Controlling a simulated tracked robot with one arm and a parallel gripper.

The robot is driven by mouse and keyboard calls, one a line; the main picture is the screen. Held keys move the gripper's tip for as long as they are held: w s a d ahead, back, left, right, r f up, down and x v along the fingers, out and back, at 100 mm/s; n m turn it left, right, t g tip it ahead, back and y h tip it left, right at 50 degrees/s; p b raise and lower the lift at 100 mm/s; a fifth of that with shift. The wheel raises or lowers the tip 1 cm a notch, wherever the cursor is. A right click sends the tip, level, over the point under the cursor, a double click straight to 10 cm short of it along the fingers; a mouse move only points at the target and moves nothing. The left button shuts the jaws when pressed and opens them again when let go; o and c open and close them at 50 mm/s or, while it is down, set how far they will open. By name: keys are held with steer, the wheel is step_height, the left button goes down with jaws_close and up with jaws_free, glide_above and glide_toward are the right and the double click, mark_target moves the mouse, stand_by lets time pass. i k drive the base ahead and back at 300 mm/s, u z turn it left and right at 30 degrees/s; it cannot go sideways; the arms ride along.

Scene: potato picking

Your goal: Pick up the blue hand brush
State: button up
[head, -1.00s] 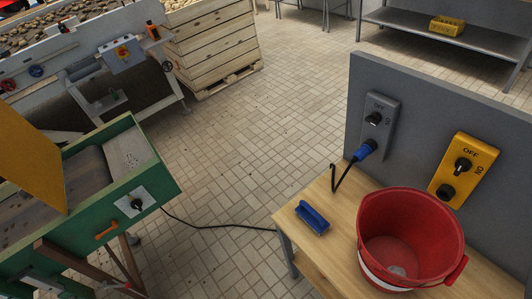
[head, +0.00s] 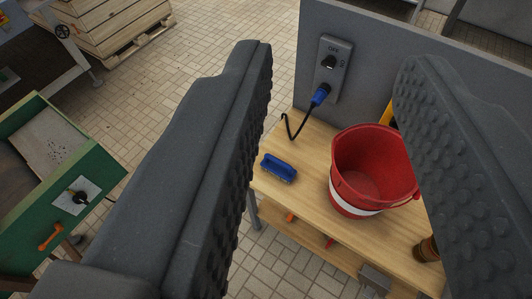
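The blue hand brush (head: 280,169) lies on the wooden table top near its left edge, left of the red bucket. My gripper (head: 335,95) is open, with its two dark grey, studded fingers wide apart at left and right of the picture. The brush and most of the bucket show between the fingers. The fingers look close to the camera and the brush farther off and lower. Nothing is between the fingers in their grip.
The red bucket (head: 362,172) stands right of the brush on the wooden table (head: 306,203). A grey panel (head: 365,50) rises behind, with a grey switch box (head: 333,66) and a blue plug (head: 321,94) on a black cable. A green machine (head: 100,168) stands left, with tiled floor between.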

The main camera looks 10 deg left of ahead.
mark_target(277, 167)
steer(key=z, duration=0.2)
steer(key=i, duration=0.25)
steer(key=u, duration=0.25)
steer(key=k, duration=0.6)
steer(key=z, duration=0.25)
steer(key=i, duration=1.2)
